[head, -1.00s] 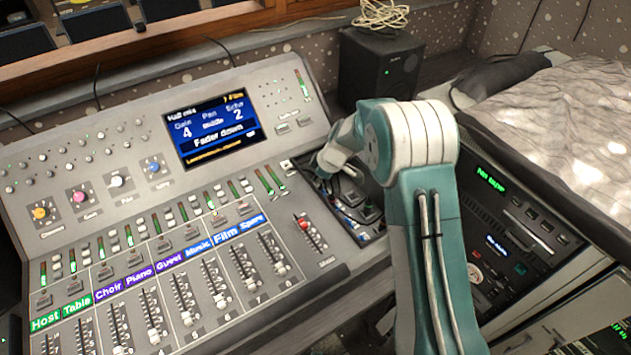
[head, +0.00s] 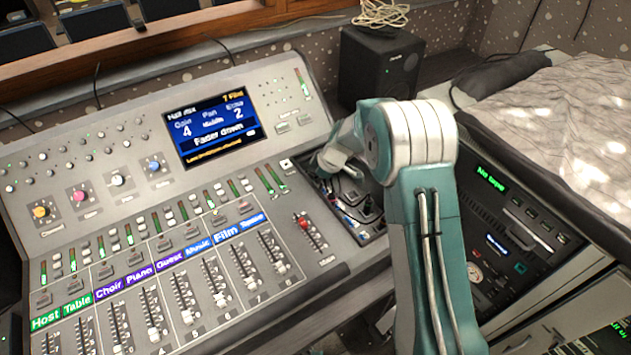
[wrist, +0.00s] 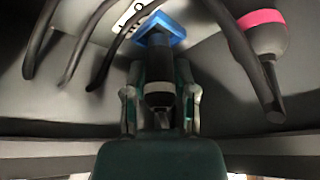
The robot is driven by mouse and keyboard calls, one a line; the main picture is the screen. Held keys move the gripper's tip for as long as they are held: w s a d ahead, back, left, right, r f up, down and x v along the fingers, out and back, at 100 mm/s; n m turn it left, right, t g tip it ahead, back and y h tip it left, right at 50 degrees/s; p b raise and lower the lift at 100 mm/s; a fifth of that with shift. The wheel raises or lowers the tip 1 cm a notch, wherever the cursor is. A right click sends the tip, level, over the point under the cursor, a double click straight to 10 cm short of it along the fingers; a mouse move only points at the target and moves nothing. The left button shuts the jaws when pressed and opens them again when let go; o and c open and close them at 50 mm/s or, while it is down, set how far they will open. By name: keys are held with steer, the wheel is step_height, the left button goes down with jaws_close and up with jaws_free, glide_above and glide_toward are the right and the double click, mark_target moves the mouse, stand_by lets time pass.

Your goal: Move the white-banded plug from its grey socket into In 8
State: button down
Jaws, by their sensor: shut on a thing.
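In the wrist view my gripper (wrist: 160,97) is shut on a dark plug with a pale band (wrist: 160,87), its fingers on either side of the body. The plug's far end meets a blue socket (wrist: 164,29) ahead of it; I cannot tell how deep it sits. A white label (wrist: 133,18) is beside the socket, its text unreadable. In the head view my arm reaches over the patch recess (head: 375,232), and my fingers and the held plug cannot be made out there. I cannot identify the grey socket or In 8.
A pink-banded plug (wrist: 262,30) stands to the right in the wrist view. Several black cables (wrist: 88,43) arch close by on the left. In the head view the mixing desk (head: 335,262) is left of my arm, and a black speaker (head: 378,72) stands behind.

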steer(key=shift+s+f, duration=0.1)
steer(key=shift+f, duration=0.7)
stand_by(2.3)
steer(key=shift+c, duration=1.7)
jaws_free()
steer(key=shift+r, duration=0.15)
steer(key=s+d+r+m+t, duration=0.1)
steer(key=s+d+r+m, duration=0.2)
steer(key=r, duration=0.7)
steer(key=s+d+r, duration=0.3)
steer(key=d+r, duration=0.2)
steer(key=r, duration=0.5)
steer(key=s+d+r+m+t+h, duration=0.1)
steer(key=s+d+r+m+h, duration=0.25)
steer(key=s, duration=0.55)
steer(key=s+d+r+m+t+y, duration=0.1)
steer(key=s+d+r+m, duration=0.25)
steer(key=s+r, duration=0.45)
steer(key=s+d+f+m+t+h, duration=0.1)
steer(key=s+m, duration=0.4)
steer(key=s, duration=0.6)
steer(key=shift+d+f+m+t+h, duration=0.4)
steer(key=shift+d+f+h, duration=0.05)
steer(key=shift+d, duration=0.4)
